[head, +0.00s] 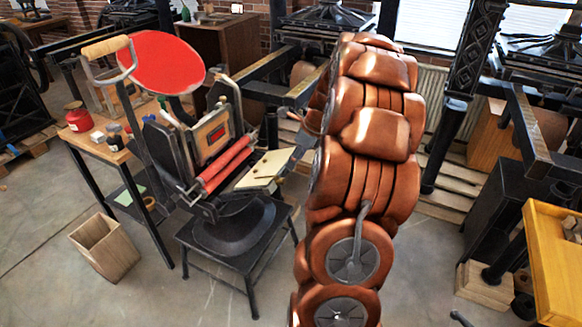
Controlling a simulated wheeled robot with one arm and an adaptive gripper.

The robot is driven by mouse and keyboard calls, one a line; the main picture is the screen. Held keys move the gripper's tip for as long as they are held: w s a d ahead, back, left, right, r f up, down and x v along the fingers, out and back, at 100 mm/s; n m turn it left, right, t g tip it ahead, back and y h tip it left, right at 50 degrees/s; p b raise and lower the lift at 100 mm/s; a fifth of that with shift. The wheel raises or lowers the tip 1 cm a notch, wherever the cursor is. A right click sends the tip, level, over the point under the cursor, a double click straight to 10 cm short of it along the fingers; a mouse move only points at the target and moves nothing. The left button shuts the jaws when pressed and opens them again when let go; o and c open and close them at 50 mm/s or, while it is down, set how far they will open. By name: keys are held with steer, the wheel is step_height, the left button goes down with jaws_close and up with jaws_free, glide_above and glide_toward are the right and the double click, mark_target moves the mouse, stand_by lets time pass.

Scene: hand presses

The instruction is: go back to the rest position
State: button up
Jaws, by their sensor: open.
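My copper-coloured arm (365,180) rises through the middle of the head view. My gripper (299,122) shows in part at the left edge of the arm; the rest is hidden behind the arm links. It is open, and I see nothing held in it. It is beside the hand press (215,140), to the right of the red rollers (228,165) and near the press's cream-coloured board (266,169). From this view I cannot tell the exact gap between gripper and press.
The press has a red disc (167,62) and a raised handle (106,48), and stands on a black stand (240,258). A side table (95,152) holds a red can (78,117). A wooden bin (105,247) and yellow tray (555,262) flank open floor.

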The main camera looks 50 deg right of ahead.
steer(key=shift+v, duration=0.85)
steer(key=s+a+r+n+g, duration=0.2)
steer(key=a+n, duration=0.5)
steer(key=a, duration=0.5)
steer(key=s+a+r+n+g, duration=0.1)
steer(key=s+a+r+n, duration=0.15)
steer(key=a+n, duration=0.8)
steer(key=s+a+n+g, duration=0.1)
steer(key=s+a+n, duration=0.6)
steer(key=s, duration=0.3)
steer(key=s+a+n+g+h+p, duration=0.1)
steer(key=s+a+n+g, duration=0.1)
steer(key=s+a+n, duration=0.5)
steer(key=s+n, duration=0.1)
steer(key=s, duration=0.2)
steer(key=shift+s+a+f, duration=0.2)
steer(key=shift+s+f, duration=0.2)
steer(key=shift+c, duration=0.6)
steer(key=shift+d, duration=0.1)
